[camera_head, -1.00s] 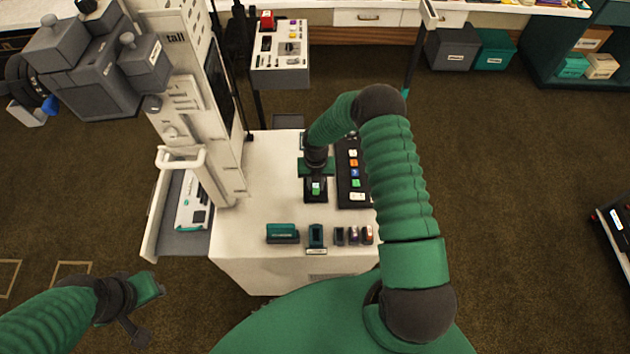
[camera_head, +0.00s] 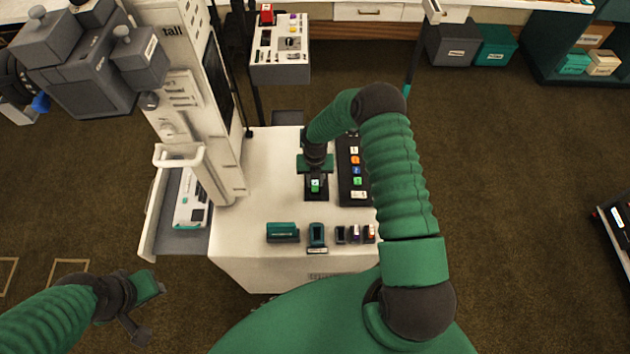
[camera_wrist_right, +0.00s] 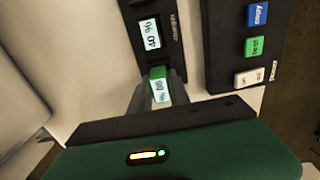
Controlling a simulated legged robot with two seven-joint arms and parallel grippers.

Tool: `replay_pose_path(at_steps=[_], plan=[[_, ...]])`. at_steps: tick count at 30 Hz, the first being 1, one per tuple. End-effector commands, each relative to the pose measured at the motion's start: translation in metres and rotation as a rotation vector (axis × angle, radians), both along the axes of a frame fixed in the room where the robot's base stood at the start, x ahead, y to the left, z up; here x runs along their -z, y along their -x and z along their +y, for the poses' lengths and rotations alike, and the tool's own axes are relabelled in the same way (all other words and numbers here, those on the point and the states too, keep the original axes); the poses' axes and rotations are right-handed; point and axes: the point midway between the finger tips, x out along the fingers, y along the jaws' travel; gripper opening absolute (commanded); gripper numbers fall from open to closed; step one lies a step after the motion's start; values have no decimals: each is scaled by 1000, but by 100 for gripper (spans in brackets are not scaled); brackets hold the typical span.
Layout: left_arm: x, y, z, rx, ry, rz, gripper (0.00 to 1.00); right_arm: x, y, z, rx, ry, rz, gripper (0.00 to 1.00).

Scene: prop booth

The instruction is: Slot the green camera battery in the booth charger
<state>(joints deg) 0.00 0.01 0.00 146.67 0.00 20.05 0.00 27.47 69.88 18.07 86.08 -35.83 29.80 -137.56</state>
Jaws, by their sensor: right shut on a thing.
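The green battery (camera_wrist_right: 159,86) with a white label is between the fingers of my right gripper (camera_wrist_right: 158,98) in the right wrist view. My right gripper is shut on it. The dark charger (camera_wrist_right: 150,33) with a lit white display lies just beyond the battery; I cannot tell whether the battery is seated in it. In the head view the battery (camera_head: 315,185) shows as a small green spot below my right gripper (camera_head: 315,183), over the dark base on the white cart. My left gripper (camera_head: 146,308) hangs at lower left, away from the cart; its finger opening is unclear.
A black strip with coloured keys (camera_head: 355,170) lies right of the charger. A green box (camera_head: 282,232), a teal holder (camera_head: 317,235) and several small dark blocks (camera_head: 355,234) line the cart's front. A tall white column (camera_head: 190,95) stands left. The cart top (camera_head: 265,185) has free room left of the charger.

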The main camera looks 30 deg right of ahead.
Motion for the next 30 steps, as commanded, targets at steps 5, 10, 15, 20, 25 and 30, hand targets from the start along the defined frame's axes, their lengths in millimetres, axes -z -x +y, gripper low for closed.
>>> replay_pose_path(at_steps=[5,10,15,20,25,30], plan=[[-1,0,0,0,0,0,32,-1,0,0,0,0,0,0],[0,0,0,0,0,0,32,0,0,0,0,0,0,0],[1,0,0,0,0,0,32,2,2,0,1,0,0,0],[1,0,0,0,0,0,32,1,2,0,1,0,0,0],[1,0,0,0,0,0,32,2,2,0,1,0,0,0],[6,0,0,0,0,0,32,8,2,0,1,0,0,0]])
